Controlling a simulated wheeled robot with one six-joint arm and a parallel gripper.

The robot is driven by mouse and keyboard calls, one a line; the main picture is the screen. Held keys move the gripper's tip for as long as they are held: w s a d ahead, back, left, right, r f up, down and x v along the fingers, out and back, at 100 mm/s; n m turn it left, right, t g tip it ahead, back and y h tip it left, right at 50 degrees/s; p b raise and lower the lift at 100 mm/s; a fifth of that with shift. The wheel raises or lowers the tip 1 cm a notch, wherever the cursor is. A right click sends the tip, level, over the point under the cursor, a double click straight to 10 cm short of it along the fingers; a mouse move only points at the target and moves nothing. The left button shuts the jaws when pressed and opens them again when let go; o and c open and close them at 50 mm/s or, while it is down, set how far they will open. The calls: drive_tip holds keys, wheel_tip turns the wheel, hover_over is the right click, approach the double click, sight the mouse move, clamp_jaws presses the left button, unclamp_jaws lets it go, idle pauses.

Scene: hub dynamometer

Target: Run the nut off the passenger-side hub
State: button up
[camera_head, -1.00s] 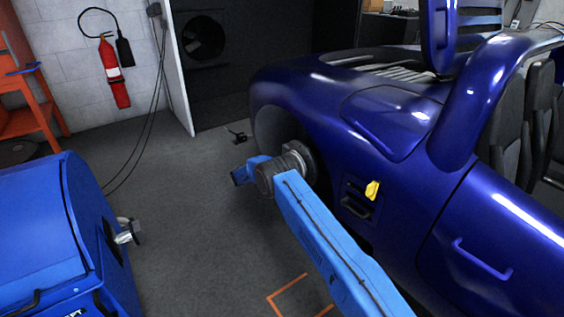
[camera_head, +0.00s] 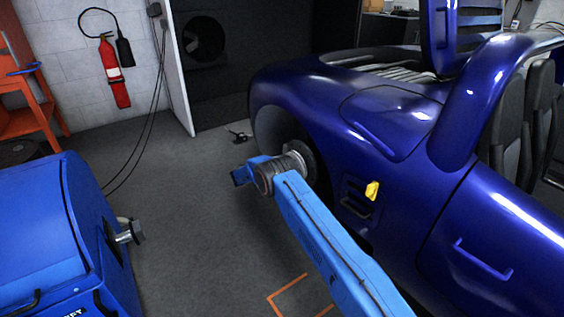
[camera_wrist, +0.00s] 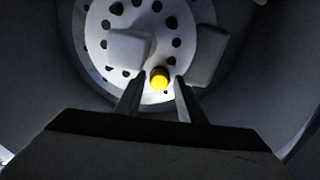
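The hub is a pale round disc (camera_wrist: 185,62) with several dark holes, seen inside the dark wheel well in the wrist view. A yellow nut (camera_wrist: 159,78) sits at the lower part of the disc. My gripper (camera_wrist: 159,85) is open, with its two dark fingers on either side of the nut and small gaps beside it. Two pale blocks stand in front of the disc above the fingers; I cannot tell what they belong to. In the head view my blue arm reaches to the wheel well of the blue car (camera_head: 330,120), and the nut is hidden.
A blue machine (camera_head: 45,225) with a metal shaft end (camera_head: 128,232) stands at the left. A yellow piece (camera_head: 372,191) sits on the car's side near the vent. A fire extinguisher (camera_head: 114,72) hangs on the back wall. The floor between machine and car is mostly clear.

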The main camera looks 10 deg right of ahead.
drive_tip(key=shift+m, duration=2.2)
clamp_jaws()
drive_tip(key=n, duration=2.4)
drive_tip(key=shift+a+r, duration=0.2)
drive_tip(key=shift+a, duration=0.05)
